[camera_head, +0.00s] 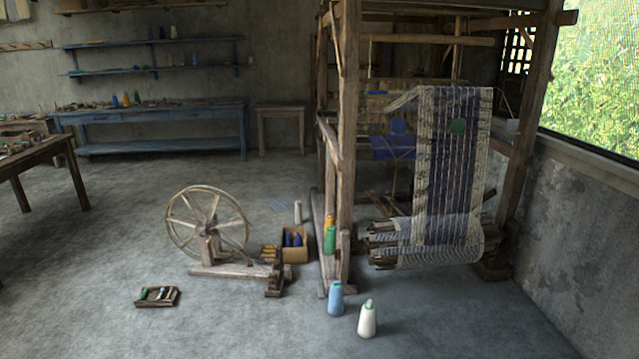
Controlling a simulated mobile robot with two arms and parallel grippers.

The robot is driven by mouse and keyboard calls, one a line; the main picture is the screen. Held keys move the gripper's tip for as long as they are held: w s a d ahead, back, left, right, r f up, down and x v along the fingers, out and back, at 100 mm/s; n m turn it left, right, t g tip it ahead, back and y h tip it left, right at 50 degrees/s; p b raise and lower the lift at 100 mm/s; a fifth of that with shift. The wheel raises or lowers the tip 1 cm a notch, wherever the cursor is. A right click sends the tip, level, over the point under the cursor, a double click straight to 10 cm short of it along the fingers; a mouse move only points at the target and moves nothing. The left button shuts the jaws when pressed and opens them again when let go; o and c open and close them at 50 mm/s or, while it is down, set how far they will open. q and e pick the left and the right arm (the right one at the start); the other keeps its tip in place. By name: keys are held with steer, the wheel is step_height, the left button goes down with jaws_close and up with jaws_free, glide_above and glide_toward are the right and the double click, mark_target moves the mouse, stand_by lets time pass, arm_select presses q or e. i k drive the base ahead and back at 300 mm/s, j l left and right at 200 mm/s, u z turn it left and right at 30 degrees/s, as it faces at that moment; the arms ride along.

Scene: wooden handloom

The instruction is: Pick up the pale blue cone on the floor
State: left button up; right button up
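The pale blue cone (335,299) stands upright on the grey floor, at the foot of the loom's front left post. A white cone (367,319) stands upright close by, to its right and nearer to me. A green cone (330,240) and an orange one (328,222) sit by the loom's lower left beam, above and behind the pale blue cone. Neither of my grippers is in view.
The wooden loom (345,150) with striped cloth (452,170) rises behind the cones. A spinning wheel (207,224), a box of dark blue cones (296,255) and a small tray (157,305) stand to the left. The floor (240,330) in front is clear.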

mark_target(335, 304)
steer(key=i+j+z, duration=0.1)
steer(key=i, duration=2)
